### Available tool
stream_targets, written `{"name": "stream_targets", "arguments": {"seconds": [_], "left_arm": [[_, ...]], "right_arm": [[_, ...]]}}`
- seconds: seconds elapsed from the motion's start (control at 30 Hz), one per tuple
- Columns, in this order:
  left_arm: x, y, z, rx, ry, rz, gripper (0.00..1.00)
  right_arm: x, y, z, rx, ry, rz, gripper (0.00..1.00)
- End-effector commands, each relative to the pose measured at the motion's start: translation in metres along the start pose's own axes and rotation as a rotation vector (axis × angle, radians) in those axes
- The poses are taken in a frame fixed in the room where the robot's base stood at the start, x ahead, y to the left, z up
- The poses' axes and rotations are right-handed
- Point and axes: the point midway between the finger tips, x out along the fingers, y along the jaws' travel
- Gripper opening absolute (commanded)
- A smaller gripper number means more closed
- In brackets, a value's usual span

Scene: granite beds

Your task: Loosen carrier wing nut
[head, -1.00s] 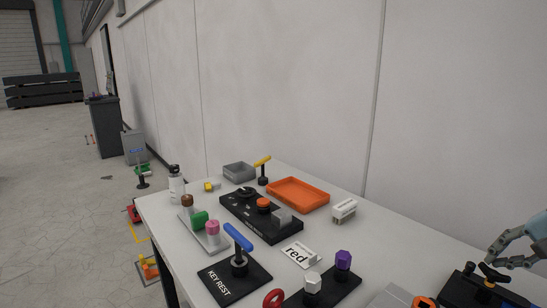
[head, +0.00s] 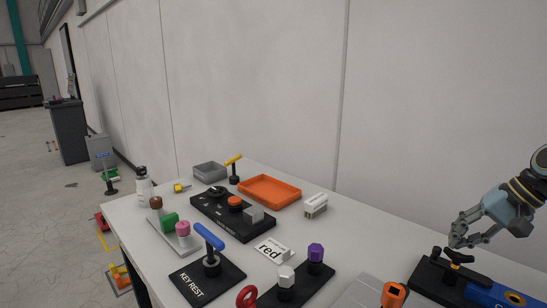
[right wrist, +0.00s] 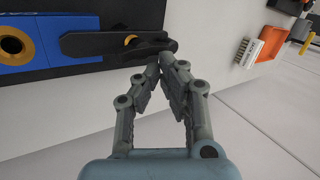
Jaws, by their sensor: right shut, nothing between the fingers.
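The carrier is a black base (head: 433,276) with a blue block (head: 497,294) at the right end of the table. The black wing nut (head: 458,256) stands on it, with a bit of brass colour beneath. My right gripper (head: 457,241) is just above the wing nut. In the wrist view its fingertips (right wrist: 160,60) are together beside the bar's right end, with nothing between them; whether they touch the bar cannot be told. My left gripper is out of view.
An orange tray (head: 270,187) is farther back. A wall runs behind the table.

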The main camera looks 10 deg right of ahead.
Motion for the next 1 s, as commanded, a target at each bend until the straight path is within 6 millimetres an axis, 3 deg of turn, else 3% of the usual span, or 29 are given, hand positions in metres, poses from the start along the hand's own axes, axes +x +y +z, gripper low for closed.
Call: {"name": "stream_targets", "arguments": {"seconds": [0.1,0.63,1.0], "left_arm": [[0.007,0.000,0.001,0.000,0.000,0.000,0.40],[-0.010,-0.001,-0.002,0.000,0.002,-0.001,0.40],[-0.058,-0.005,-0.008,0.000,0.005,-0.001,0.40]], "right_arm": [[0.003,-0.002,0.000,-0.085,-0.054,-0.001,0.00],[-0.007,0.003,-0.001,-0.077,-0.048,0.001,0.00],[-0.046,-0.022,-0.001,-0.078,-0.048,0.000,0.00]]}}
